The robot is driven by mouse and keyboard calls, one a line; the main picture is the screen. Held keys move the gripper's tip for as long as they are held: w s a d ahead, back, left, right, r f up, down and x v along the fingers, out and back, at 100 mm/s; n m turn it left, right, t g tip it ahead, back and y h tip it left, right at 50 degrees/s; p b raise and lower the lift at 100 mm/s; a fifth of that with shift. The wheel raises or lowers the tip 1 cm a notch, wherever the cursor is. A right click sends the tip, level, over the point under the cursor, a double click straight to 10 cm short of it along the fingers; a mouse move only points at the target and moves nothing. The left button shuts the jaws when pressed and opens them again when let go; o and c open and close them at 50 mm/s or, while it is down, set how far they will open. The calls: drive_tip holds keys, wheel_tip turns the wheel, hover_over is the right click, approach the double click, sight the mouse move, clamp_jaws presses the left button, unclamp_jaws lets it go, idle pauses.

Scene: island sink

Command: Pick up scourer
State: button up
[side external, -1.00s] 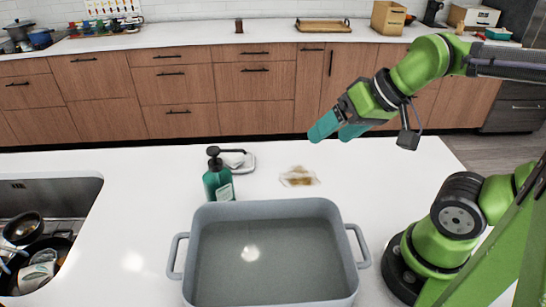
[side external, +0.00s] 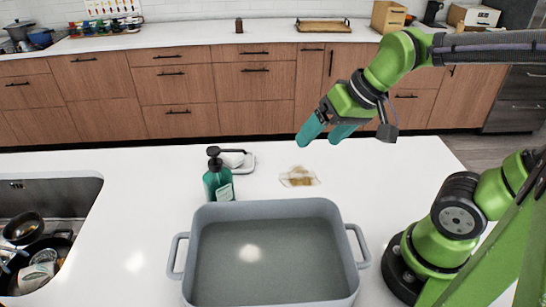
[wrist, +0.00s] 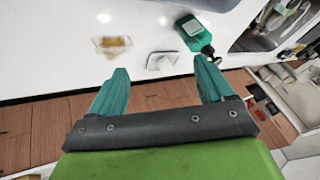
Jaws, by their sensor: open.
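A small pale pad (side external: 234,159), which may be the scourer, lies on a white dish (side external: 249,164) behind the green soap bottle (side external: 218,183). The bottle partly hides the pad in the side view. In the wrist view the pad (wrist: 161,62) shows between and beyond the fingertips, with the bottle (wrist: 194,33) to its right. My gripper (side external: 325,134) is open and empty, with teal fingers pointing down. It is in the air to the right of the dish, apart from it; it also shows in the wrist view (wrist: 162,70).
A brownish smear (side external: 299,177) marks the white counter (side external: 120,190) right of the dish. A large grey basin (side external: 265,211) holding water stands in front of the bottle. A sink (side external: 40,194) with pans and dishes is at the left. The counter between sink and bottle is clear.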

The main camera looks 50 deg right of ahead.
sight(231, 156)
drive_tip(key=w+d+f+n+g+h, duration=0.1)
drive_tip(key=w+f+n, duration=0.15)
drive_tip(key=w, duration=0.95)
drive_tip(key=w+d+f+n+h, duration=0.1)
drive_tip(key=w+f, duration=0.2)
drive_tip(key=w, duration=0.9)
drive_tip(key=shift+n, duration=0.25)
drive_tip(key=x, duration=1.6)
drive_tip(key=shift+s+f, duration=0.25)
drive_tip(key=c, duration=1.1)
